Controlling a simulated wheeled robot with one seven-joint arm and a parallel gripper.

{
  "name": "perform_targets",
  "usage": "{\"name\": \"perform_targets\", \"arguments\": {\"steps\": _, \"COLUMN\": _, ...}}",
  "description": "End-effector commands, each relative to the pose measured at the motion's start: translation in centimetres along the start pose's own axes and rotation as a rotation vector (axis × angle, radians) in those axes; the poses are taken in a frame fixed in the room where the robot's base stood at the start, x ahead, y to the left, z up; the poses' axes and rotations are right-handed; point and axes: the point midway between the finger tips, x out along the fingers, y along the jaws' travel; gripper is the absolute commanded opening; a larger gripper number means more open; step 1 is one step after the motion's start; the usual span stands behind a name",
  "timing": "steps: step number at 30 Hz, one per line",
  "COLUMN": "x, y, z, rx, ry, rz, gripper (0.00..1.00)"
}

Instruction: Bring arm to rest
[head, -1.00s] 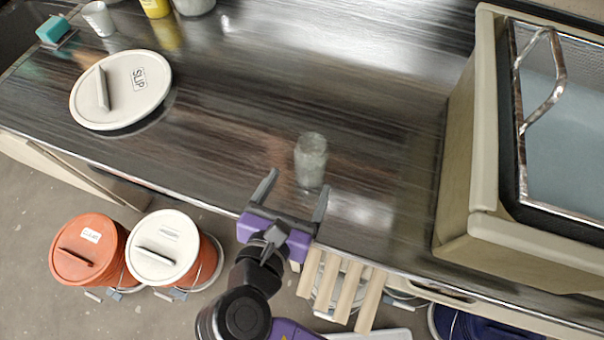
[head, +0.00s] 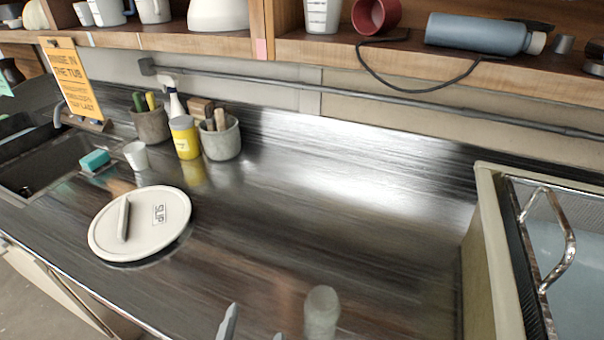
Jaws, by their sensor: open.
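Only the tips of my gripper (head: 253,336) show at the bottom edge of the head view. Its two grey fingertips are apart with nothing seen between them. The rest of the gripper and my arm are out of the frame. A cloudy glass jar (head: 321,312) stands upright on the dark counter (head: 390,270), just right of the fingertips and apart from them.
A white lid marked SLIP (head: 140,224) lies on the counter at left. Behind it are a white cup (head: 136,155), a yellow container (head: 185,138) and a tool crock (head: 220,138). A tub (head: 491,240) bounds the right. The middle counter is clear.

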Motion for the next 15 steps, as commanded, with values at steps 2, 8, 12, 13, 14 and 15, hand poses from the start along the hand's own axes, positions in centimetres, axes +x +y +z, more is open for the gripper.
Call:
{"name": "perform_targets", "arguments": {"steps": 2, "x": -0.2, "y": -0.2, "z": -1.3, "rx": 0.206, "ry": 0.090, "rz": 0.083, "gripper": 0.80}}
{"name": "perform_targets", "arguments": {"steps": 8, "x": -2.4, "y": -3.3, "z": -2.0, "rx": 0.811, "ry": 0.329, "rz": 0.182, "gripper": 0.80}}
{"name": "perform_targets", "arguments": {"steps": 12, "x": -4.9, "y": -6.5, "z": -0.3, "rx": 1.217, "ry": 0.440, "rz": 0.184, "gripper": 0.80}}
{"name": "perform_targets", "arguments": {"steps": 13, "x": -5.5, "y": -7.2, "z": 0.2, "rx": 1.299, "ry": 0.457, "rz": 0.183, "gripper": 0.80}}
{"name": "perform_targets", "arguments": {"steps": 14, "x": -6.1, "y": -7.9, "z": 0.8, "rx": 1.379, "ry": 0.470, "rz": 0.180, "gripper": 0.80}}
{"name": "perform_targets", "arguments": {"steps": 15, "x": -7.0, "y": -8.8, "z": 1.6, "rx": 1.483, "ry": 0.484, "rz": 0.177, "gripper": 0.80}}
